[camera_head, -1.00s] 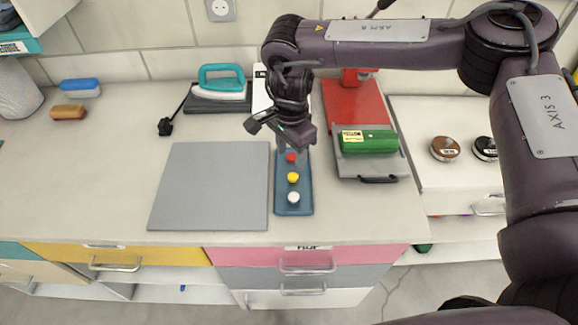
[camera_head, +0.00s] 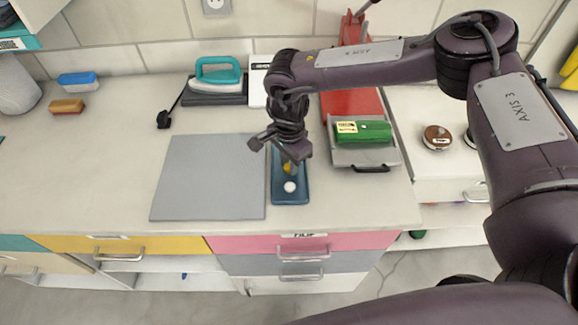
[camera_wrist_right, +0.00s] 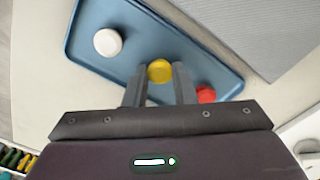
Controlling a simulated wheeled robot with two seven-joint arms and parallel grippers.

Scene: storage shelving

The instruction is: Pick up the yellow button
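The yellow button (camera_wrist_right: 160,71) sits on a blue tray (camera_wrist_right: 190,57) between a white button (camera_wrist_right: 108,42) and a red button (camera_wrist_right: 206,94). In the head view the yellow button (camera_head: 287,169) is partly hidden by my right gripper (camera_head: 288,163), the white button (camera_head: 290,187) shows in front of it, and the red one is hidden. In the wrist view my right gripper (camera_wrist_right: 160,83) is open, with one finger on each side of the yellow button. I cannot tell whether the fingers touch it. My left gripper is not in view.
A grey mat (camera_head: 210,178) lies left of the blue tray. A grey tray with a green object (camera_head: 362,132) is close on the right. A teal iron (camera_head: 221,72) stands behind. The counter's front edge (camera_head: 300,231) is near the tray.

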